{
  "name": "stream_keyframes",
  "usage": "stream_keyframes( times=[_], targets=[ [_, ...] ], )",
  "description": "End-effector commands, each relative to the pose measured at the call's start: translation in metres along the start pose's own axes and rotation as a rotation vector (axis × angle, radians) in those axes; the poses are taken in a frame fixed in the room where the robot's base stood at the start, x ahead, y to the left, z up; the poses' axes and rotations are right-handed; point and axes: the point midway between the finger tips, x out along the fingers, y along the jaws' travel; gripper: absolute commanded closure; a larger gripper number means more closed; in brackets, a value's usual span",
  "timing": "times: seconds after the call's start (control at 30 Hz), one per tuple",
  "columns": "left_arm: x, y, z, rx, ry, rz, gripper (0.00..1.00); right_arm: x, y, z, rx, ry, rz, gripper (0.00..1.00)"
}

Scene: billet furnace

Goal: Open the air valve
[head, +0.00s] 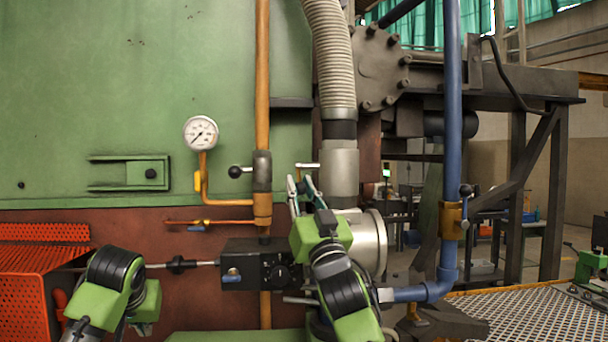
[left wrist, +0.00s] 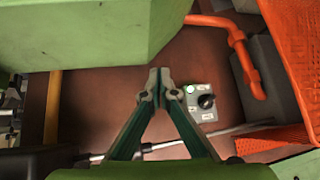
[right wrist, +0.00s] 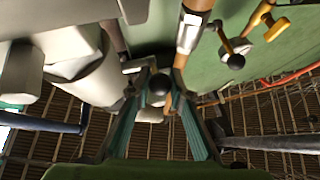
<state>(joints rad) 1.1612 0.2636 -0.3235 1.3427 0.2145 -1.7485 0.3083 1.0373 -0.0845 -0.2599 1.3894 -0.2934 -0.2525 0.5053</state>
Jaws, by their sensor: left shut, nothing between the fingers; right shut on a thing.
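A flexible ribbed hose (head: 331,55) runs down into a grey metal air pipe (head: 339,172). A pale lever (head: 307,166) sticks out to the left of this pipe; I take it as the air valve's handle. My right gripper (head: 304,186) is just below it, pointing up. In the right wrist view a dark ball knob (right wrist: 158,84) sits between its fingertips, and the gripper is shut on it. The rest of the lever is partly hidden by the fingers. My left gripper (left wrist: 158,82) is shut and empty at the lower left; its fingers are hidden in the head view.
An orange pipe (head: 262,80) with a black-knobbed valve (head: 235,171) stands left of my right gripper. A gauge (head: 201,133) is on the green wall. A black box (head: 243,262) is below. A blue pipe (head: 453,120) with another lever valve (head: 453,215) rises at right. An orange-red mesh guard (head: 40,280) is at lower left.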

Motion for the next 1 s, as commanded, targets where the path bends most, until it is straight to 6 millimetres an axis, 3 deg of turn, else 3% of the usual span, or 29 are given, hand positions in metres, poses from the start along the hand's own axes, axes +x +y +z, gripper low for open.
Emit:
stream_keyframes(
  times=[0.03,0.1,0.3,0.43,0.6,0.7,0.8,0.9,1.0],
  targets=[
    [-0.024,0.024,-0.023,0.006,0.042,0.02,1.0,0.0,0.002,0.002,0.002,-0.004,0.003,1.0],
    [-0.056,0.052,-0.05,0.014,0.095,0.039,1.0,0.0,0.002,0.002,0.002,-0.004,0.003,1.0],
    [-0.159,0.136,-0.11,0.05,0.253,0.082,1.0,0.0,0.002,0.002,0.002,-0.004,0.003,1.0],
    [-0.235,0.194,-0.135,0.09,0.37,0.099,1.0,0.0,0.002,0.002,0.002,-0.004,0.003,1.0],
    [-0.326,0.255,-0.149,0.134,0.514,0.104,1.0,0.0,0.002,0.002,0.002,-0.004,0.004,1.0],
    [-0.366,0.279,-0.15,0.152,0.58,0.1,1.0,0.0,0.002,0.002,0.002,-0.004,0.004,1.0],
    [-0.393,0.294,-0.149,0.165,0.627,0.097,1.0,0.0,0.002,0.002,0.002,-0.004,0.004,1.0],
    [-0.406,0.302,-0.149,0.171,0.65,0.094,1.0,0.0,0.002,0.002,0.002,-0.004,0.004,1.0],
    [-0.406,0.305,-0.151,0.172,0.657,0.093,1.0,0.0,0.002,0.002,0.002,-0.004,0.004,1.0]
  ],
)
